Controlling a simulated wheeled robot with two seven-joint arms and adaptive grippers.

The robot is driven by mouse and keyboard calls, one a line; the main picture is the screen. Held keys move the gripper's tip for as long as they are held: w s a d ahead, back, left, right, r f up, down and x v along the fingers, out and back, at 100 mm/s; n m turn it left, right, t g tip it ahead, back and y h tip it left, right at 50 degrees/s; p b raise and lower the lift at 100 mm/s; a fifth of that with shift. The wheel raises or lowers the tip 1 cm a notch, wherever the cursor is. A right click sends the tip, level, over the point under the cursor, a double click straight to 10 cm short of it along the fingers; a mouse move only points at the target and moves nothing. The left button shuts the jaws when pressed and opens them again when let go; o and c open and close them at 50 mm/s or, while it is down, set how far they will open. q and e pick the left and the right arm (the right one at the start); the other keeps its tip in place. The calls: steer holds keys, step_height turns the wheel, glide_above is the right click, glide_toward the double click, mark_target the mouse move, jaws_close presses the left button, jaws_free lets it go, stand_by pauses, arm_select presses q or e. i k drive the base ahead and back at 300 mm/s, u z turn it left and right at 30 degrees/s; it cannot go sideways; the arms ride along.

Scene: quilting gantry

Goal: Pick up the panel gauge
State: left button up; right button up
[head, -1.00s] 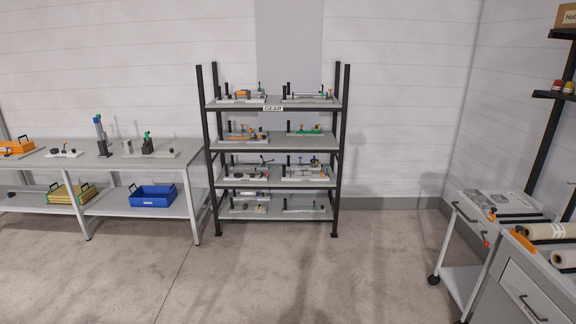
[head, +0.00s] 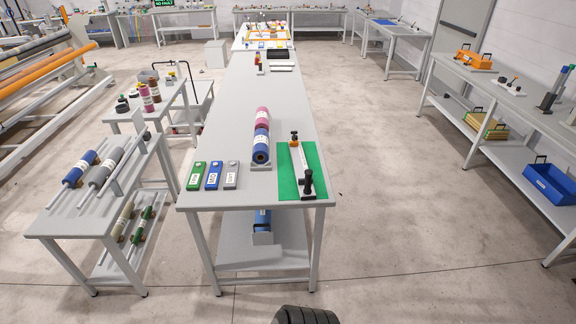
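A long tool with a pale beam, a black handle at its near end and an orange and black part at its far end lies on a green mat (head: 287,188). It looks like the panel gauge (head: 301,163), though I cannot read any label on it. The mat is at the near right corner of the long grey table (head: 235,197). Neither of my grippers shows in the head view. A dark ribbed part at the bottom edge is probably mine.
A rack with spools (head: 90,225) is at the left. A bench with a blue bin (head: 551,182) is at the right. The floor (head: 400,220) between table and bench is clear.

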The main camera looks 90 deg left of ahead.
mark_target(300, 156)
steer(key=u, duration=3.35)
steer(key=i, duration=1.6)
